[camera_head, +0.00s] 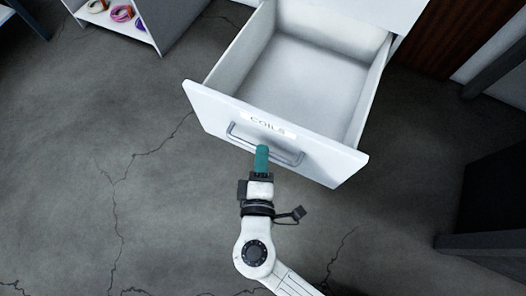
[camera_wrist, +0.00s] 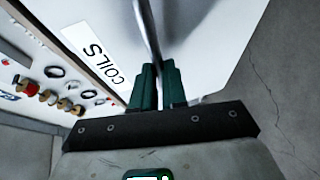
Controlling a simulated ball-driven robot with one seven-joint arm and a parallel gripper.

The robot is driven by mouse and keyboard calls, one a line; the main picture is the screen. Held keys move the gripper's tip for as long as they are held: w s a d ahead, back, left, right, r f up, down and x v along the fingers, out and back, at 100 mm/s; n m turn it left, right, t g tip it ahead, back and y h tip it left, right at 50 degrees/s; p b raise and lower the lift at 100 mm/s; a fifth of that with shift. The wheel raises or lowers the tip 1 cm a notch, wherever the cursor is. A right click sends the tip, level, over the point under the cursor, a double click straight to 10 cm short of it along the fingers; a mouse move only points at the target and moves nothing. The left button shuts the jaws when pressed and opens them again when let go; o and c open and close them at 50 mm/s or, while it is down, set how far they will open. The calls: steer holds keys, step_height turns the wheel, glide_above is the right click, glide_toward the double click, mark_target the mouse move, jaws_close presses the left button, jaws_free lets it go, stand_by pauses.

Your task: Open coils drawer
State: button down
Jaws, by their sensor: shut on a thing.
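The front bears a "COILS" label (camera_head: 269,125), which also shows in the wrist view (camera_wrist: 91,52). A grey bar handle (camera_head: 287,156) runs across the drawer front; in the wrist view the handle (camera_wrist: 146,28) passes between the green fingers. My gripper (camera_head: 262,152) is shut on the handle near its middle. In the wrist view my gripper (camera_wrist: 158,80) has one finger on each side of the bar.
A white shelf unit (camera_head: 157,27) with several coloured rings stands at the upper left. A dark object (camera_head: 487,205) stands at the right. The cracked grey floor (camera_head: 90,150) is clear to the left of the drawer.

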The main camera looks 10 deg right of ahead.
steer(key=c, duration=1.2)
jaws_free()
steer(key=shift+o, duration=0.2)
steer(key=p+v, duration=0.2)
steer(key=v, duration=0.8)
steer(key=shift+s, duration=0.35)
steer(key=shift+a, duration=0.1)
